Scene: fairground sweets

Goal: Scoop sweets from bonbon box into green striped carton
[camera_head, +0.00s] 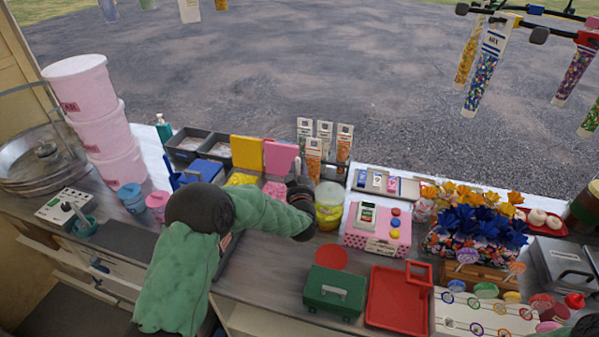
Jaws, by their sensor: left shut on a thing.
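My left gripper (298,182) is at the middle of the counter, beside the pink box and left of a clear tub. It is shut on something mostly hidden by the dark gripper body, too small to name. Open sweet boxes stand in a row: a blue one (205,170), one of yellow sweets (241,179) with a raised yellow lid (245,152), and one of pink sweets (275,188) with a raised pink lid (280,157). I cannot read which is the bonbon box. I cannot make out a green striped carton.
A clear tub (329,196) with yellow contents stands just right of my left gripper. A pink dotted box (374,243), a green box (335,290) and a red tray (394,310) fill the right front. Pink tubs (95,110) stack at left.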

